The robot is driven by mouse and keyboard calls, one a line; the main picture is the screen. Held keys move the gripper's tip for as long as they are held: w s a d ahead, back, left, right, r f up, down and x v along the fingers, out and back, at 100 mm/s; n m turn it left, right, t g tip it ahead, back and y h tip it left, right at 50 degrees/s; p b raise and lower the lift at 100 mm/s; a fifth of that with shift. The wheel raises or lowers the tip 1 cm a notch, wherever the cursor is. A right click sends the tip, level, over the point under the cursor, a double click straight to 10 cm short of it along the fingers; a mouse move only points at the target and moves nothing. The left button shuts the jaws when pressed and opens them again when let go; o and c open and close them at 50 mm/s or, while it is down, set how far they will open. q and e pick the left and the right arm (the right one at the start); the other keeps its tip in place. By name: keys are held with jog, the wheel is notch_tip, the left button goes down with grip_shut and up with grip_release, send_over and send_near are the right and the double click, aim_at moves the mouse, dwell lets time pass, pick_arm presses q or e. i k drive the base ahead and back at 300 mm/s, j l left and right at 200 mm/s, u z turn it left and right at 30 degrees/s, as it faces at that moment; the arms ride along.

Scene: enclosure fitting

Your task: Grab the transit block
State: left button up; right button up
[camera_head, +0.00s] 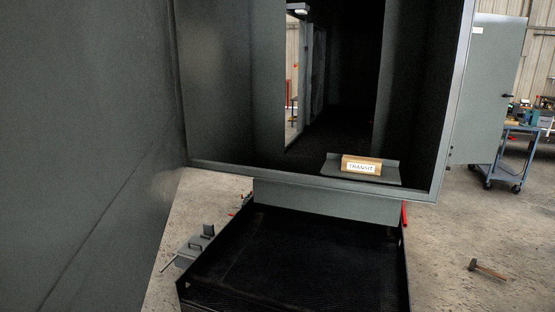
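The transit block (361,165) is a small wooden block with a white label reading "TRANSIT". It sits on a small grey shelf or bracket (334,170) at the lower front opening of a large dark grey enclosure (225,90). The label faces me. Nothing is touching the block from above or in front. Neither of my grippers shows in the head view.
A black ribbed tray or platform (300,262) lies below the opening. A large grey panel (80,150) fills the left side. A grey door (488,90) stands open at right. A hammer (487,269) lies on the concrete floor, and a blue cart (512,160) stands behind.

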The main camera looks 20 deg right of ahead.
aim_at(352, 164)
jog(key=i+l+u, duration=0.15)
jog(key=l+u, duration=0.6)
jog(key=u, duration=0.15)
jog(key=l+u, duration=0.85)
jog(key=l, duration=0.85)
jog(key=i, duration=0.05)
